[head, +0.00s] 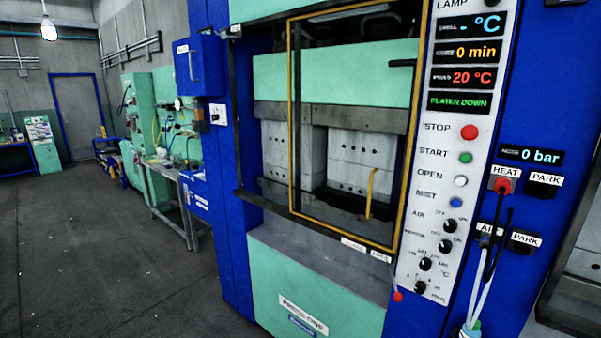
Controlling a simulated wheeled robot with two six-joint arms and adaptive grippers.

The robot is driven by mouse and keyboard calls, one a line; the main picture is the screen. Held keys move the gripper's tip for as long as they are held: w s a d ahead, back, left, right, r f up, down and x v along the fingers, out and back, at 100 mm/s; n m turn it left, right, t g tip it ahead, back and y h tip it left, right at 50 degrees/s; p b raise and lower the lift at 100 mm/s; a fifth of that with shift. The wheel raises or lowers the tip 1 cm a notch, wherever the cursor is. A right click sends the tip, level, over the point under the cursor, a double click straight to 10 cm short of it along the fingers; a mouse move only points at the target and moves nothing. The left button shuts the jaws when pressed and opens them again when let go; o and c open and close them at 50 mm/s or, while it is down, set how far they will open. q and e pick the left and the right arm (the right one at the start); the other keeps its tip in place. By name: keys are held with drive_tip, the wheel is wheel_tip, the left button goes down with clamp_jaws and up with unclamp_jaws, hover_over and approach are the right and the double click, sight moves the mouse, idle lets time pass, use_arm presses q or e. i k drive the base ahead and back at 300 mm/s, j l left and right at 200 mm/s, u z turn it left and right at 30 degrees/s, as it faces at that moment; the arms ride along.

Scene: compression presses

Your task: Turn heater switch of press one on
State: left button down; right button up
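Press one (330,265) is a blue and green machine filling the middle of the head view, with a blurred name plate (303,314) low on its front. Its white control panel (430,180) runs down the right side. Low on the panel is a column of black rotary knobs. The upper knob (450,226) is beside the "AIR" label. The knob below it (445,246) is beside a blurred label that may read heater; its setting is too small to tell. Neither of my grippers is in view.
A yellow-framed guard (397,180) covers the press opening. Red, green, white and blue buttons sit above the knobs; the display (470,76) reads 20 °C. Hoses (485,280) hang right of the panel. A metal table (165,180) stands at left, with open floor (90,260) in front.

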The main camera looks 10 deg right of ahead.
sight(445, 246)
drive_tip(key=z, duration=1.25)
